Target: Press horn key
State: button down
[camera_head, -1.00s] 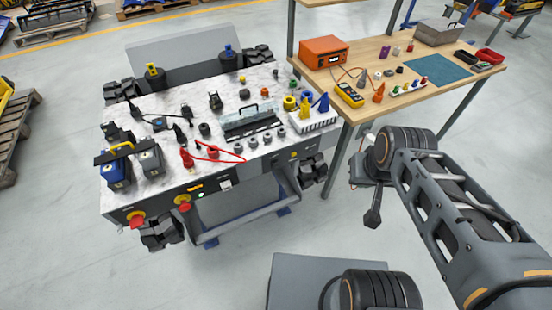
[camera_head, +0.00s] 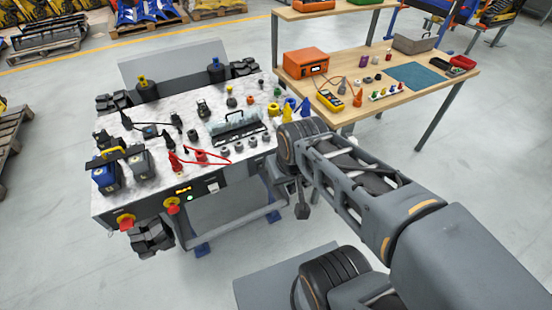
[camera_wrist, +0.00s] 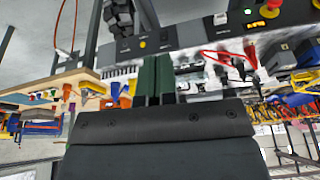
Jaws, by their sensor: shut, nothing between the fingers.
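The tracked carrier's front panel (camera_head: 150,207) holds the controls. In the wrist view a small round yellow button (camera_wrist: 142,44) sits on the panel, just beyond my fingertips in the picture. I cannot tell by a label which one is the horn key. My gripper (camera_head: 302,211) points down at the carrier's right front. Its two dark green fingers (camera_wrist: 155,62) are closed together and empty, apart from both controls. In the head view my arm hides the panel's right end.
Batteries (camera_head: 104,177), cables and small parts crowd the carrier top. A wooden workbench (camera_head: 350,115) stands behind right. Open floor lies in front.

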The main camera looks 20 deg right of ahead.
jog(key=w+d+f+m+g+y+b, duration=0.1)
jog(key=w+f+m+y+b, duration=0.2)
jog(key=f+m+b, duration=0.4)
jog(key=w+f+m+y+b, duration=0.35)
jog(key=f+m+b, duration=0.3)
jog(key=f, duration=0.25)
jog(key=w+d+f+m+t+y+b, duration=0.2)
jog(key=w+d+f+m+t+b, duration=0.4)
jog(key=m, duration=1)
jog(key=w+d+f+b, duration=0.1)
jog(key=w+d+f, duration=0.2)
jog(key=d+f, duration=0.2)
jog(key=shift+w+f+b, duration=0.3)
jog(key=shift+w+f, duration=0.05)
jog(key=shift+f, duration=0.35)
jog(key=w+a, duration=0.1)
jog(key=w, duration=0.7)
jog(key=shift+w, duration=0.4)
jog(key=shift+w, duration=0.15)
